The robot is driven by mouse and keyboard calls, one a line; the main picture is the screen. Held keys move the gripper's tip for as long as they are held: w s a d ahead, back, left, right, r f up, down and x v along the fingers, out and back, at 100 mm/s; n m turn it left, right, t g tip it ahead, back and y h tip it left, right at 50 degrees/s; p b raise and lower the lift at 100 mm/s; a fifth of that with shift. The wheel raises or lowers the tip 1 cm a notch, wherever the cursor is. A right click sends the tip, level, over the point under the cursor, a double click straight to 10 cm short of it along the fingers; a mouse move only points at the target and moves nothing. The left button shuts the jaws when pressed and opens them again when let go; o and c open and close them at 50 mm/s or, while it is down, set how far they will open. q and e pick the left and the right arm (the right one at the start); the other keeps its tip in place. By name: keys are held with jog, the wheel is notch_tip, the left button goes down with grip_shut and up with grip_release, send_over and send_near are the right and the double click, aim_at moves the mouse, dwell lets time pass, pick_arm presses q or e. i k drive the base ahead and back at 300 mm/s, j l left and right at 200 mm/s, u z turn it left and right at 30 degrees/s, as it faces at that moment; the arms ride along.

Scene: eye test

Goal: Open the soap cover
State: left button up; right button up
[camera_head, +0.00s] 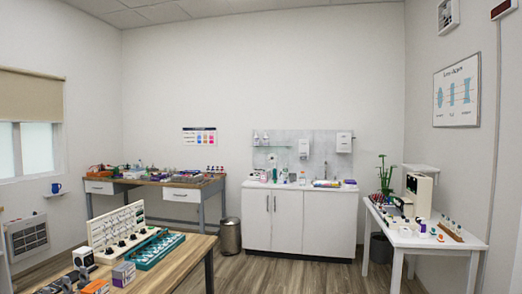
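Two white wall-mounted boxes hang on the grey back panel above the white cabinet. The smaller one (303,148) is left of the larger one (344,142). The smaller one looks like a soap dispenser, but they are too small in view to be sure which holds soap. Whether a cover on either is open or shut cannot be made out. Several bottles (274,175) stand on the counter below. Neither of my grippers is in view.
A white cabinet (286,222) carries the counter. A wooden table (160,275) with lens cases is in front left, a cluttered bench (150,182) behind it. A bin (230,236) stands left of the cabinet, a white table (428,247) at right. The middle floor (290,275) is clear.

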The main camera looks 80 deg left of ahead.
aim_at(303, 145)
jog(key=u, duration=2.35)
jog(key=i+u, duration=0.1)
jog(key=i, duration=4.8)
